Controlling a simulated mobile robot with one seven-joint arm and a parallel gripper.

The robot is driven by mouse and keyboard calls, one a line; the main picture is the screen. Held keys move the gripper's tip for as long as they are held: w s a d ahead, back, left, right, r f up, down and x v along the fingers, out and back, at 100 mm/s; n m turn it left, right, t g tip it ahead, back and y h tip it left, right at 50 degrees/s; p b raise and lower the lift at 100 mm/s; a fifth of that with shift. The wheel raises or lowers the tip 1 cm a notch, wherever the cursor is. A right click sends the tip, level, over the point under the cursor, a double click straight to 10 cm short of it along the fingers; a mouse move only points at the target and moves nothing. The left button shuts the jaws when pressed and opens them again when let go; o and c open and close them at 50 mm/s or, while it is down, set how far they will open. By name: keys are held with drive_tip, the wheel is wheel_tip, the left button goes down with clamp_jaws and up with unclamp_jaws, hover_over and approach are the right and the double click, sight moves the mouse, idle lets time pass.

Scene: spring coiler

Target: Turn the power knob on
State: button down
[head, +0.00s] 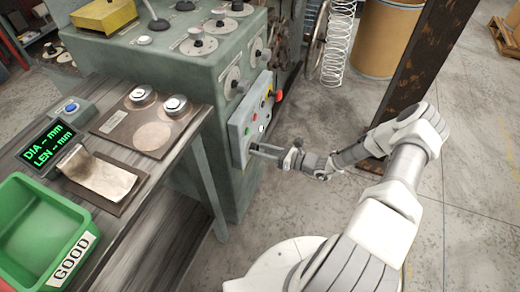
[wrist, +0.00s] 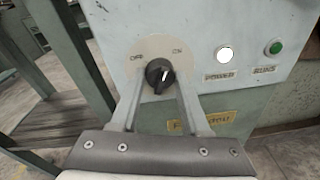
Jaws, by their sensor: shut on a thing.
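The power knob (wrist: 159,74) is a black rotary knob on a pale round plate marked OFF at left and ON at right. Its white pointer line leans up and to the right, toward the ON side. My gripper (wrist: 160,82) has one finger on each side of the knob and is shut on it. In the head view my gripper (head: 256,148) is at the lower part of the grey-green control panel (head: 236,131), and the knob is hidden there. A bright white lamp (wrist: 224,54) labelled POWER is right of the knob.
A green button (wrist: 275,47) is right of the lamp. A yellow label (wrist: 220,118) is below. The green machine (head: 190,75) carries the panel. A workbench (head: 150,205) with a green GOOD bin (head: 35,225) and a display (head: 48,148) stands left. A rusty post (head: 425,65) stands right.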

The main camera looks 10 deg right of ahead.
drive_tip(key=shift+d+m+g, duration=0.1)
drive_tip(key=shift+m+g, duration=0.2)
drive_tip(key=shift+m, duration=1.4)
drive_tip(key=shift+c, duration=1.9)
unclamp_jaws()
drive_tip(key=p+v, duration=0.1)
drive_tip(key=v, duration=1.6)
drive_tip(key=shift+d, duration=0.25)
drive_tip(key=shift+f, duration=0.1)
